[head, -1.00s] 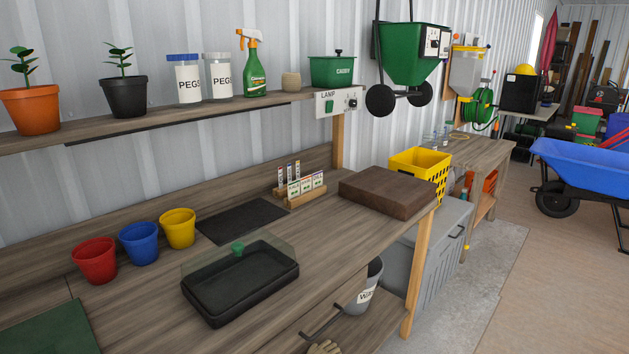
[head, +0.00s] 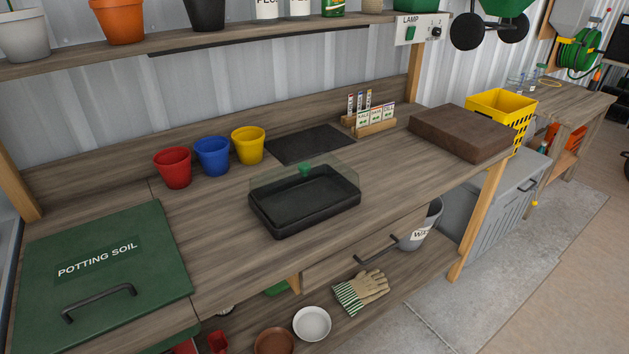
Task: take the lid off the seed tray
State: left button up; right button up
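The seed tray (head: 305,213) is a black rectangular tray on the wooden workbench, near its front edge. Its clear lid (head: 335,172) sits on the tray and has a green knob (head: 305,168) on top. The tray's inside shows dark through the lid. Neither of my grippers is in the head view.
Red (head: 172,168), blue (head: 212,156) and yellow (head: 248,145) pots stand behind the tray at left. A black mat (head: 309,144) and seed packet rack (head: 374,127) lie behind it. A potting soil lid (head: 105,270) is at left, a brown block (head: 460,132) at right. Bench around the tray is clear.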

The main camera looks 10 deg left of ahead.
aim_at(286, 194)
jog(key=j+z, duration=0.85)
